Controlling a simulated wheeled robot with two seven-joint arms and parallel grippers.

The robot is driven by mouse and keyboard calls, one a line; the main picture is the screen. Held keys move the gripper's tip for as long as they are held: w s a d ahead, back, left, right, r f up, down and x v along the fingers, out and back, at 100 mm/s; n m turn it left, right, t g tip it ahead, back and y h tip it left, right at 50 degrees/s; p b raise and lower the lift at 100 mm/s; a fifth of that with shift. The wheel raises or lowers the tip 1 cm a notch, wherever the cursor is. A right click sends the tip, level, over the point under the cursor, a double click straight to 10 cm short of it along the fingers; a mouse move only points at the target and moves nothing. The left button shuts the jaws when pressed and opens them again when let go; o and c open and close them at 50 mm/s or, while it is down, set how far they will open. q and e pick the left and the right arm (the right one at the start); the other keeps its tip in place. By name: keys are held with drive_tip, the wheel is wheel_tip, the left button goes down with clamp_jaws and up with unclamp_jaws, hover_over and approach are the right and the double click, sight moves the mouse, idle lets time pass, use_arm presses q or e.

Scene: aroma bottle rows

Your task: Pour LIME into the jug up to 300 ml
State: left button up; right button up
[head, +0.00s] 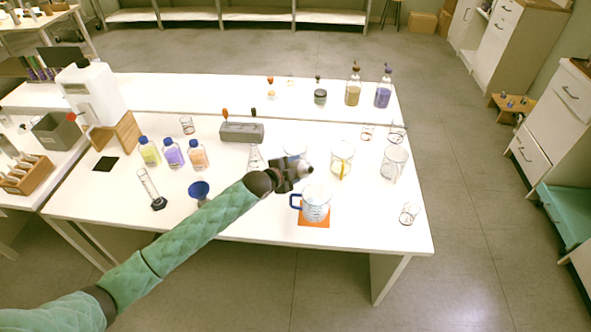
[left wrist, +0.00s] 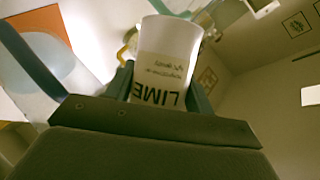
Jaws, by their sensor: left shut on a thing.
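The clear jug (head: 316,208) with a blue handle stands upright on an orange mat (head: 313,224) near the table's front edge. Its blue handle points left. I cannot tell the liquid level in the jug. My right gripper is not in view.
Blue-capped bottles with green (head: 149,152), purple (head: 172,155) and orange (head: 197,157) liquid stand at left. A blue funnel (head: 199,190) and a cylinder (head: 148,184) are nearer. Glass beakers (head: 393,163) and a pitcher (head: 341,160) stand at right. A grey rack (head: 242,133) is behind.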

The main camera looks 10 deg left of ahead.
use_arm(q)
drive_tip(key=shift+w+r, duration=0.1)
drive_tip(key=shift+r, duration=0.2)
drive_tip(key=shift+a+r+m, duration=0.1)
drive_tip(key=shift+m, duration=0.2)
drive_tip(key=shift+w+r+t, duration=0.1)
drive_tip(key=shift+r+t, duration=0.1)
drive_tip(key=shift+t, duration=0.2)
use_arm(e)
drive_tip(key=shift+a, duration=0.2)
use_arm(q)
drive_tip(key=shift+a+r+m, duration=0.1)
drive_tip(key=shift+r+m, duration=0.05)
drive_tip(key=shift+m, duration=0.15)
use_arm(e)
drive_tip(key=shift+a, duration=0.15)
use_arm(q)
drive_tip(key=shift+w, duration=0.1)
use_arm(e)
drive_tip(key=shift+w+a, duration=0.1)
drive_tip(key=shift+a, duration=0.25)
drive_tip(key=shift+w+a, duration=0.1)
use_arm(q)
drive_tip(key=shift+m+y, duration=0.3)
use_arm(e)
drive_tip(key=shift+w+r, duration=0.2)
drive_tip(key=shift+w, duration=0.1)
